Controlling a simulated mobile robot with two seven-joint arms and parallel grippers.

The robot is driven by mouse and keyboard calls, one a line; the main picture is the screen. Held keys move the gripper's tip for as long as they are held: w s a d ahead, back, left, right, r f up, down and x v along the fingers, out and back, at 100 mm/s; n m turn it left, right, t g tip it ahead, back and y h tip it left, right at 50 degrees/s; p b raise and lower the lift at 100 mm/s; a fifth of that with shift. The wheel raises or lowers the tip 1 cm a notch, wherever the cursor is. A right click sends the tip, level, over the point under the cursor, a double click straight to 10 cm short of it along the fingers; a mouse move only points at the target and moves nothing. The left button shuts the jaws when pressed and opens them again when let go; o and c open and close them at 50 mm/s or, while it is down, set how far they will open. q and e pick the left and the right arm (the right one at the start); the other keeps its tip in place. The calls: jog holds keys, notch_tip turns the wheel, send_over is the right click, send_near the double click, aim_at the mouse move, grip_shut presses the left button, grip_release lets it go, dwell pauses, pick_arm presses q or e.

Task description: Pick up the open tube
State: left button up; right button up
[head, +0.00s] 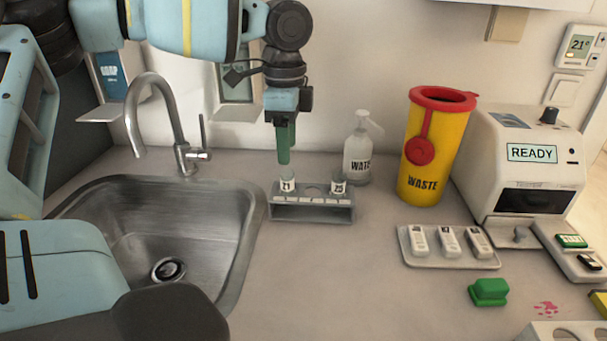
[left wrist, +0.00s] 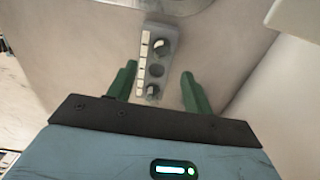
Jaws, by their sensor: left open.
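A small grey rack (head: 312,212) stands on the counter right of the sink and holds two short tubes with white labels. The left tube (head: 287,185) seems to read 21; the right tube (head: 338,184) has a label too small to read surely. A hole between them is empty. I cannot tell which tube is open. My left gripper (head: 285,160) points down just above the left tube, its green fingers open and empty. In the left wrist view the rack (left wrist: 157,62) lies between the spread fingers (left wrist: 158,72), below them. My right gripper is not in view.
The sink (head: 190,200) and tap (head: 180,120) are left. The front middle counter is clear.

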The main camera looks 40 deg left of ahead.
aim_at(287, 175)
pick_arm(q)
jog(key=shift+a+f, duration=0.15)
jog(key=shift+f, duration=3.6)
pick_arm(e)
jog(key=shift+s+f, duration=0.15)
pick_arm(q)
jog(key=c, duration=1)
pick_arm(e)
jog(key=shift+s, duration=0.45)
